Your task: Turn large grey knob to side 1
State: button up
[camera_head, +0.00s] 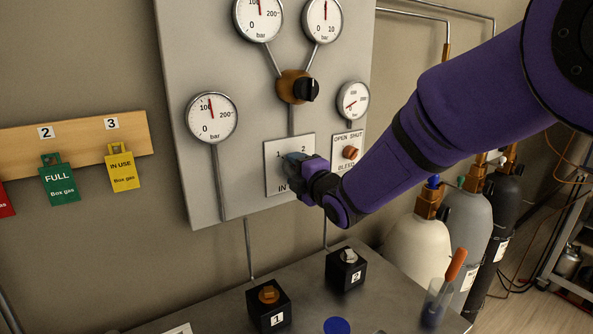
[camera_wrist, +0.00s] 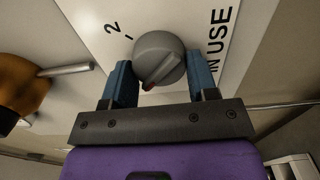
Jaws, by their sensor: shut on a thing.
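The large grey knob (camera_wrist: 157,52) is round, with a raised ridge and a small red mark. It sits on the white plate (camera_head: 273,177) marked 1, 2 and IN USE. In the wrist view, its red mark faces down toward my gripper's palm, away from the 2. The numeral 1 does not show there. My gripper (camera_wrist: 161,72) has one blue finger on each side of the knob and is shut on it. In the head view, my gripper (camera_head: 297,160) hides most of the knob.
A black knob (camera_head: 312,89) on a brass valve is above. A BLEED plate (camera_head: 347,140) with a copper knob is close on the right. Black blocks (camera_head: 268,312) stand on the bench below, and gas cylinders (camera_head: 420,243) at the right.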

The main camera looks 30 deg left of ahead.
jog(key=o, duration=0.9)
jog(key=shift+d, duration=0.1)
jog(key=v, duration=1)
jog(key=shift+s+d, duration=0.25)
jog(key=shift+w, duration=0.1)
